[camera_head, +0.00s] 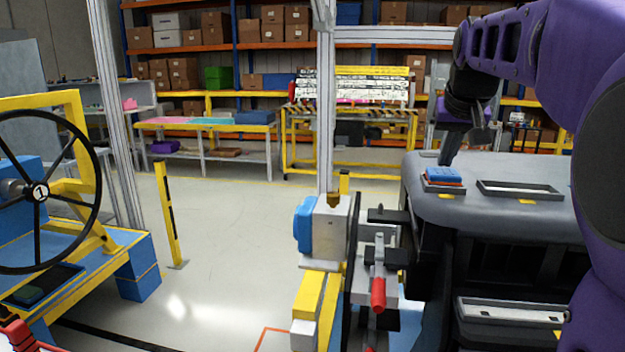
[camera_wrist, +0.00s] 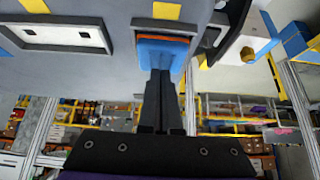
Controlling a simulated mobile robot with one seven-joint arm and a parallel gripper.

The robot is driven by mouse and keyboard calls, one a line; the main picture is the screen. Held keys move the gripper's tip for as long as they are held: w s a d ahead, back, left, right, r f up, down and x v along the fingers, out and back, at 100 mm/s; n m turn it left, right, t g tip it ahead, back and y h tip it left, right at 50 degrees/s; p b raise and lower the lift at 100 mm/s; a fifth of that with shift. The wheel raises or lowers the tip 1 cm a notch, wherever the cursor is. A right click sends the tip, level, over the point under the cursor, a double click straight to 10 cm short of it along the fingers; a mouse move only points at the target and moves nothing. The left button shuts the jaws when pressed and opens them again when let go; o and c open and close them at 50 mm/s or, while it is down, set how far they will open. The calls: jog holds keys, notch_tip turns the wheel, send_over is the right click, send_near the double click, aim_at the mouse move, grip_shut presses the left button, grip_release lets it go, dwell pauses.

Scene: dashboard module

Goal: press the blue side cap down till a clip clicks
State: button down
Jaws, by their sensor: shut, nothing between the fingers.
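The blue side cap (camera_head: 443,174) sits in a small framed recess on top of the grey dashboard module (camera_head: 500,215), near its left end. In the wrist view the cap (camera_wrist: 153,48) shows blue with an orange strip along its far side, inside a dark grey frame. My gripper (camera_head: 445,161) points down at the cap's back edge, its dark fingers together and empty. In the wrist view the fingertips (camera_wrist: 161,72) overlap the cap's near edge; whether they touch it I cannot tell. The clips are not visible.
An empty framed recess (camera_head: 520,189) lies to the right of the cap on the module. A fixture with a red-tipped lever (camera_head: 378,292) and a grey block (camera_head: 329,228) stand left of the module. Open floor lies farther left.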

jog(key=shift+f, duration=0.8)
dwell(1.6)
notch_tip(320, 180, up, 8)
jog(key=p, duration=0.7)
jog(key=shift+r, duration=0.15)
